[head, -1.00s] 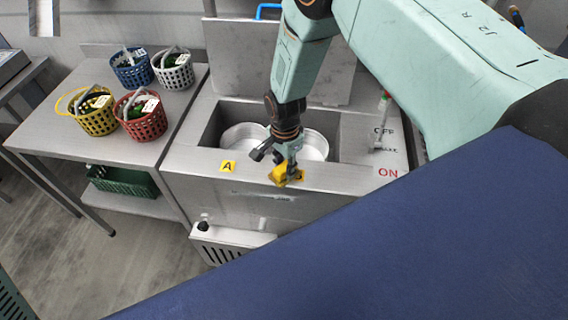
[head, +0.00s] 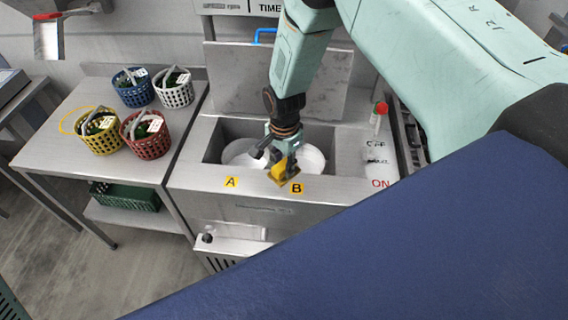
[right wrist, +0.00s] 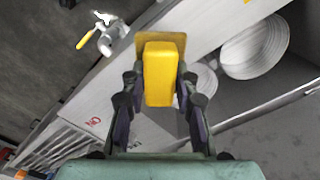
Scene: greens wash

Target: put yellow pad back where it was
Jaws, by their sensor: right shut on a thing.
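The yellow pad (right wrist: 161,72) is a small block with a flat plate at one end. In the right wrist view it sits between the two fingers of my right gripper (right wrist: 160,98), which is shut on it. In the head view the pad (head: 279,174) hangs from my right gripper (head: 283,156) over the front rim of the steel sink (head: 262,192), just left of the yellow label B (head: 297,188). I cannot tell whether it touches the rim. A yellow label A (head: 231,182) is further left on the rim. My left gripper is not in view.
Two round white baskets (head: 311,160) sit in the sink basin. A table (head: 62,155) at the left bears yellow (head: 101,138), red (head: 150,143), blue (head: 137,93) and white (head: 176,94) baskets of greens. A red-topped lever (head: 378,115) stands at the sink's right.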

